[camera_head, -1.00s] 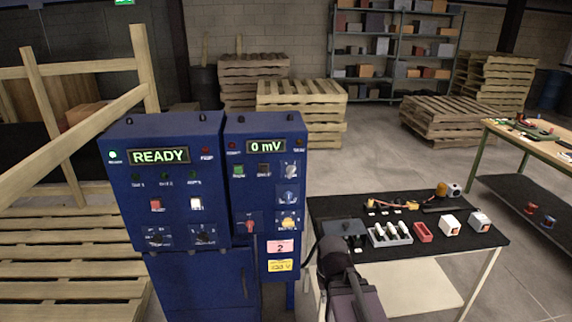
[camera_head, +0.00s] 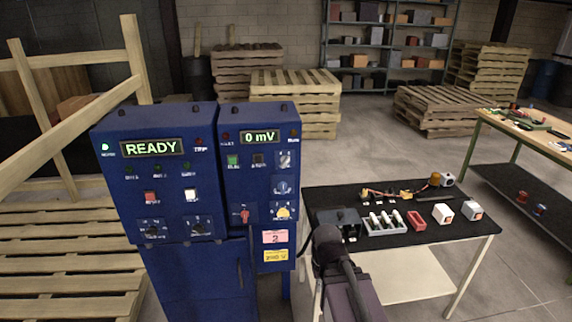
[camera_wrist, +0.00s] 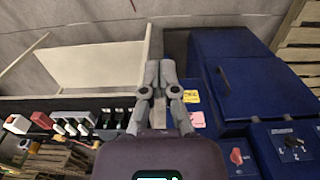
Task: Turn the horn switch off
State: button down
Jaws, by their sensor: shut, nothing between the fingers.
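Blue cabinets with switches stand left of centre in the head view. The left panel (camera_head: 175,172) reads READY and has two black rotary knobs, one at left (camera_head: 152,230) and one at right (camera_head: 198,226). The right panel (camera_head: 235,178) reads 0 mV and has a red switch (camera_head: 244,214), a yellow knob (camera_head: 283,211) and blue and grey knobs above. The labels are too small to tell which is the horn switch. My gripper (camera_wrist: 160,65) is shut and empty in the wrist view. The red switch (camera_wrist: 237,156) lies right of and below it there, apart from the fingers.
Wooden railing and pallets are at left. A workbench (camera_head: 535,140) is at right. Open floor lies behind the table.

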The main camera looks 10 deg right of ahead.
aim_at(285, 160)
jog(key=z, duration=0.3)
jog(key=k, duration=1.3)
jog(key=u, duration=0.25)
jog(key=i, duration=1)
jog(key=u, duration=0.05)
